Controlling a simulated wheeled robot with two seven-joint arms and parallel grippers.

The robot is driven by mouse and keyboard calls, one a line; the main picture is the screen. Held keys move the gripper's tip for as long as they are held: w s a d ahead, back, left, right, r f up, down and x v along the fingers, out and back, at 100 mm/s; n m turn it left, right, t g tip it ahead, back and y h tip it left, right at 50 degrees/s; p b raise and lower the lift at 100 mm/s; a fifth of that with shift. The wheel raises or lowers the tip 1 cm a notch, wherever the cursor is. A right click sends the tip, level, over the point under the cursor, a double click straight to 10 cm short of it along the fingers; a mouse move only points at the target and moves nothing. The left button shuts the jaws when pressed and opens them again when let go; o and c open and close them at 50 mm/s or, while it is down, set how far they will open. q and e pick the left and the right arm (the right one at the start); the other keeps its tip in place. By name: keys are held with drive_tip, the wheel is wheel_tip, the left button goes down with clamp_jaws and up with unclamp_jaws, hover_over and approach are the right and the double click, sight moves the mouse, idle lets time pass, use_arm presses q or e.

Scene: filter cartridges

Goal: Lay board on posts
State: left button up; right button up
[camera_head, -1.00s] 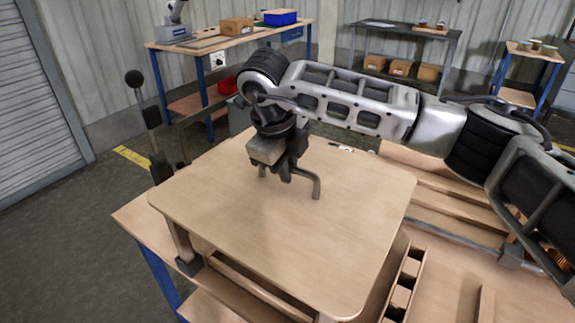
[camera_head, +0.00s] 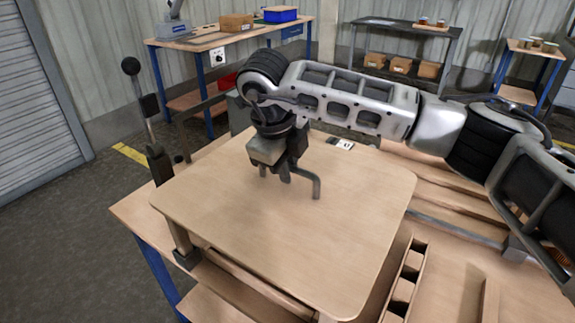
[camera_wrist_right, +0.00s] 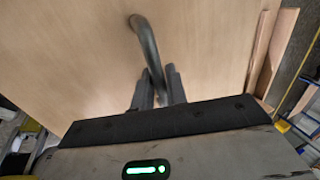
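The board (camera_head: 250,235) is a light wooden panel with rounded corners, lying roughly level above the bench. A bent metal handle (camera_head: 315,183) rises from its top, and it also shows in the wrist view (camera_wrist_right: 148,45). My right gripper (camera_head: 275,174) is over the board with its two fingers (camera_wrist_right: 158,88) closed around one end of the handle. A wooden post (camera_head: 181,238) in a dark foot stands under the front left corner. Whether the board touches it cannot be told; other posts are mostly hidden beneath. My left gripper is out of view.
The bench (camera_head: 130,215) extends past the board on the left and right. A narrow wooden rack (camera_head: 405,285) stands close to the board's right edge. A tall lever with a black ball (camera_head: 130,66) stands at the left. A small pale item (camera_head: 341,143) lies behind the board.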

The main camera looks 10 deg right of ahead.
drive_tip(key=o, duration=0.4)
drive_tip(key=shift+f, duration=0.3)
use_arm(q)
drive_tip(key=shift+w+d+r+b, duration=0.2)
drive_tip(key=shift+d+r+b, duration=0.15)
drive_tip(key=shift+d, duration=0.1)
use_arm(e)
drive_tip(key=v, duration=1.6)
drive_tip(key=shift+r, duration=0.3)
